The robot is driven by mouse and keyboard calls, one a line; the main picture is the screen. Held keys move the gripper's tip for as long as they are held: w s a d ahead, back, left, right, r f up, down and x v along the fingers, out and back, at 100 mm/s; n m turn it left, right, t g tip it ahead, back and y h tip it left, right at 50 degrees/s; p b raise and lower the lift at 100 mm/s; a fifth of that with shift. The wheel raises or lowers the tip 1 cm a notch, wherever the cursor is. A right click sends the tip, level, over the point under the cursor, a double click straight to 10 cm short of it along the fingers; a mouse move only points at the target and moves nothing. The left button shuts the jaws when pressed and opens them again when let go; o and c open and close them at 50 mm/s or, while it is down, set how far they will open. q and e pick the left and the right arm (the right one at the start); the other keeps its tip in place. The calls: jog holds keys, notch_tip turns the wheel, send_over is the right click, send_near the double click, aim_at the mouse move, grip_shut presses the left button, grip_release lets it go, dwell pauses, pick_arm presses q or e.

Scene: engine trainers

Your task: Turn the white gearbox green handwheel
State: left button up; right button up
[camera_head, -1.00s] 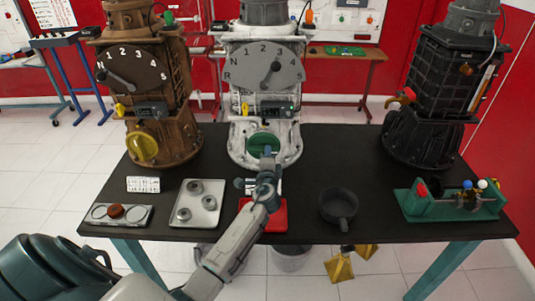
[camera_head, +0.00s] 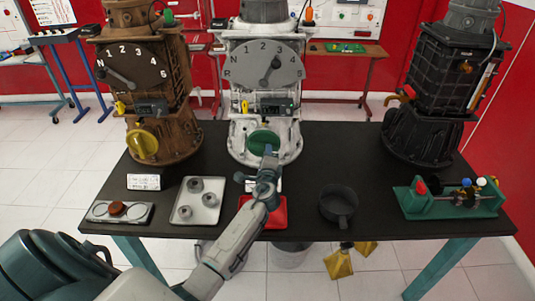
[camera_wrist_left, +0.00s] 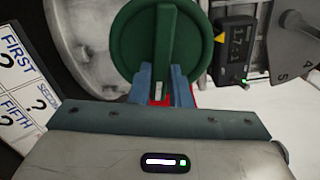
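The white gearbox (camera_head: 236,120) stands at the back middle of the black table. Its green handwheel (camera_head: 262,142) is low on its front, below the numbered dial (camera_head: 264,66). In the left wrist view the green handwheel (camera_wrist_left: 132,48) has a raised bar across it, close to upright there. My left gripper (camera_head: 268,152) is at the lower front of the wheel. In the wrist view its two blue fingers (camera_wrist_left: 160,84) lie on either side of the bar's lower end, close against it. My right gripper is out of view.
A brown gearbox (camera_head: 174,118) with a yellow handwheel stands left, a black gearbox (camera_head: 424,134) right. On the table are a grey tray (camera_head: 184,216), a red tray (camera_head: 278,218) partly behind my arm, a dark pan (camera_head: 338,204) and a green rack (camera_head: 418,204).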

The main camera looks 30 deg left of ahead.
pick_arm(q)
jog(key=o, duration=0.4)
jog(key=shift+d, duration=0.1)
jog(key=b+v, duration=0.2)
jog(key=v, duration=0.8)
jog(key=shift+s+d, duration=0.2)
jog(key=shift+s, duration=0.1)
jog(key=shift+f, duration=0.15)
